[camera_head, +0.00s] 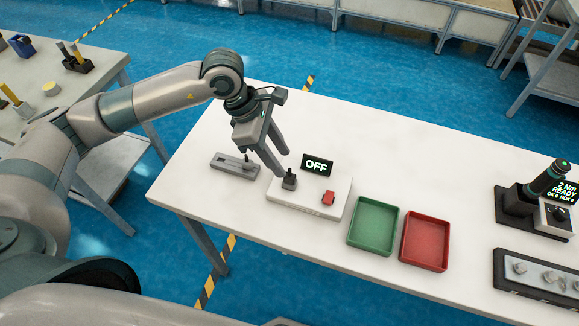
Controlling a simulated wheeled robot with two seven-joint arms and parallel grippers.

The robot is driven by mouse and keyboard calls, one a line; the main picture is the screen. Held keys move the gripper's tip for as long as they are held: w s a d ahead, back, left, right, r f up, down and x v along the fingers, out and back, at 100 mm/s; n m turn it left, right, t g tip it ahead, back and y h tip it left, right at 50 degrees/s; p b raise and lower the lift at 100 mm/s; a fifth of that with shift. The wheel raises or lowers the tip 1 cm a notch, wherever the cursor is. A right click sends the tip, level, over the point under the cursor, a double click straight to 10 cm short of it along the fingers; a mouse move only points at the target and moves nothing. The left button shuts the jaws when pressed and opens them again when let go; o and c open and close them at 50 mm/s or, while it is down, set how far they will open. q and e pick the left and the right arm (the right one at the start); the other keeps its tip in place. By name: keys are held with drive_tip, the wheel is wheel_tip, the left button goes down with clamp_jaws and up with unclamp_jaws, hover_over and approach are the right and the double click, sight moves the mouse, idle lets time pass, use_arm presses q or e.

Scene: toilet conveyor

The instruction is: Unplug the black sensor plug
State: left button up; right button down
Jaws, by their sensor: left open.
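The black sensor plug (290,181) stands upright on the left part of a white box (310,204) on the white table. The box also carries a red switch (328,198), and a black display (317,165) reading "OFF" stands at its back edge. My left gripper (283,163) is open, its fingers pointing down just above and behind the plug. One fingertip appears very close to the plug; I cannot tell whether they touch. Nothing shows between the fingers. My right gripper is not in view.
A grey slotted block (228,162) with a small dark upright piece lies left of the box. A green tray (373,225) and a red tray (425,242) sit to its right. A black tool stand (516,201) is farther right. The table behind the trays is clear.

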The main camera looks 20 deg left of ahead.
sight(290, 169)
use_arm(q)
drive_tip(key=shift+p+x, duration=0.9)
drive_tip(key=shift+x, duration=2.4)
clamp_jaws()
drive_tip(key=c, duration=0.9)
unclamp_jaws()
drive_tip(key=shift+c, duration=0.2)
drive_tip(key=shift+w+r, duration=0.1)
clamp_jaws()
drive_tip(key=shift+r, duration=0.5)
drive_tip(key=shift+r, duration=0.15)
drive_tip(key=shift+r+p, duration=0.65)
drive_tip(key=shift+r, duration=0.65)
